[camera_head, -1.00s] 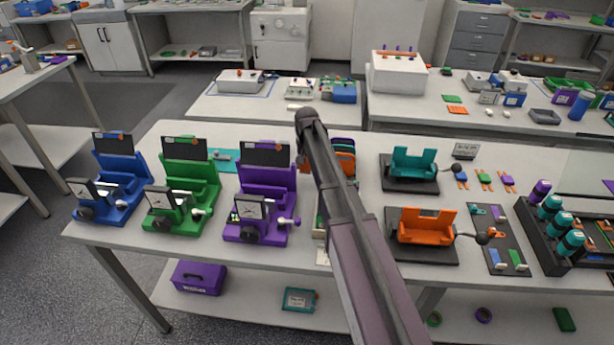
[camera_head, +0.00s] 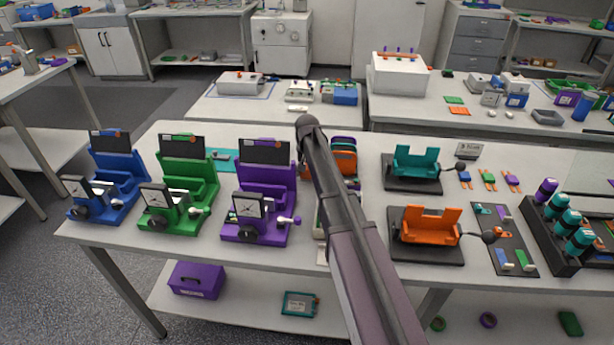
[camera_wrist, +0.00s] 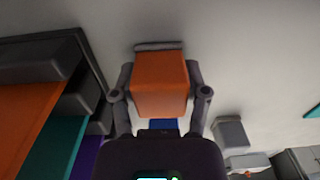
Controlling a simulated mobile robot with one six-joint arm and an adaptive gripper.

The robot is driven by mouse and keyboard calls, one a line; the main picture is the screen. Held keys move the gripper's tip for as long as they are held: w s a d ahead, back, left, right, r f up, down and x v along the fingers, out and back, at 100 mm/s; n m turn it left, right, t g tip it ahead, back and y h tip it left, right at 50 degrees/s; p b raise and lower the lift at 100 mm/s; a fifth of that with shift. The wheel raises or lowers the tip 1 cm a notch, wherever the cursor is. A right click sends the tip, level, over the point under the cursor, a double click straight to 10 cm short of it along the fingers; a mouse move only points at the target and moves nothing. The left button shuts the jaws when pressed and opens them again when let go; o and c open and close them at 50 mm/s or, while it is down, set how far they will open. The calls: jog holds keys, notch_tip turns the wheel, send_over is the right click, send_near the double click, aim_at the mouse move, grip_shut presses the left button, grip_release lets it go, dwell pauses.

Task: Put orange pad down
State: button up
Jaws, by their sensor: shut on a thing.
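The orange pad (camera_wrist: 160,82) shows in the wrist view as an orange block between the two fingers of my gripper (camera_wrist: 159,72). My gripper is shut on it, and a pale surface lies behind it. A dark-framed holder (camera_wrist: 88,55) with orange, teal and purple pieces is at the left of the wrist view. In the head view my arm hides my gripper and the held pad. Orange and purple pieces (camera_head: 343,158) show just right of the arm, partly hidden by it.
Blue (camera_head: 110,180), green (camera_head: 185,185) and purple (camera_head: 262,195) fixtures with gauges stand on the bench, left of my arm. Teal (camera_head: 415,165) and orange (camera_head: 430,228) cradles on dark bases stand right of it. A black rack (camera_head: 548,232) holds bottles at far right.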

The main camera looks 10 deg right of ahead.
jog(key=shift+f, duration=0.15)
jog(key=o, duration=1)
notch_tip(320, 180, up, 12)
jog(key=p, duration=1.2)
jog(key=shift+r, duration=0.2)
dwell(0.6)
